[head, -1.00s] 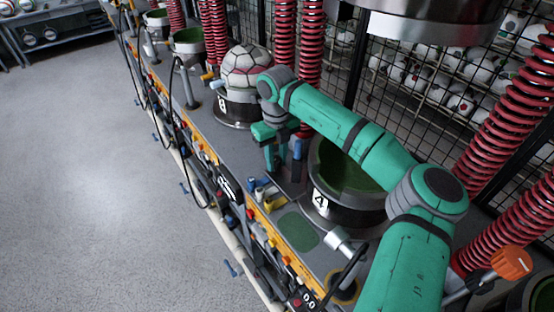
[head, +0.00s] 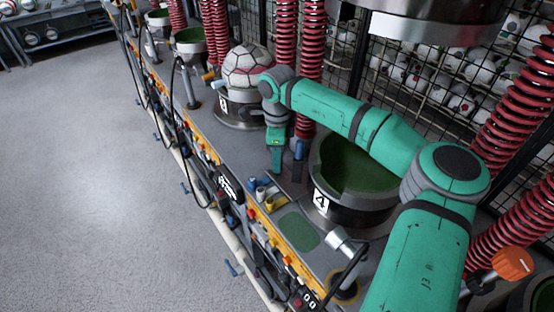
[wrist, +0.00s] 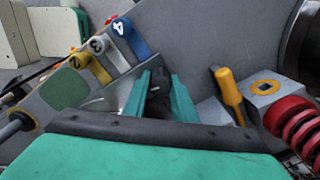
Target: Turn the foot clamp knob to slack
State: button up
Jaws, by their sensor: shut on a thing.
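My gripper (wrist: 165,85) points down at the grey bench top, with its two green fingers around a dark knob (wrist: 156,98). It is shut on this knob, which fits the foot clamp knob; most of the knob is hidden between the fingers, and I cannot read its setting. In the head view my gripper (head: 277,172) is at the bench, between station 4 and the station with the ball. The knob itself is hidden there.
Numbered handles stand close by: blue (wrist: 121,27), white (wrist: 98,45) and yellow (wrist: 78,60). A yellow lever (wrist: 230,90) and a red coil (wrist: 295,125) are on the other side. The station 4 cup (head: 345,205) is near my arm. A ball (head: 246,66) sits farther back.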

jog(key=shift+n, duration=1.2)
jog(key=shift+d+n, duration=0.1)
jog(key=shift+n, duration=0.2)
jog(key=o, duration=1)
jog(key=shift+o, duration=0.2)
notch_tip(320, 180, up, 11)
jog(key=shift+w+f, duration=0.1)
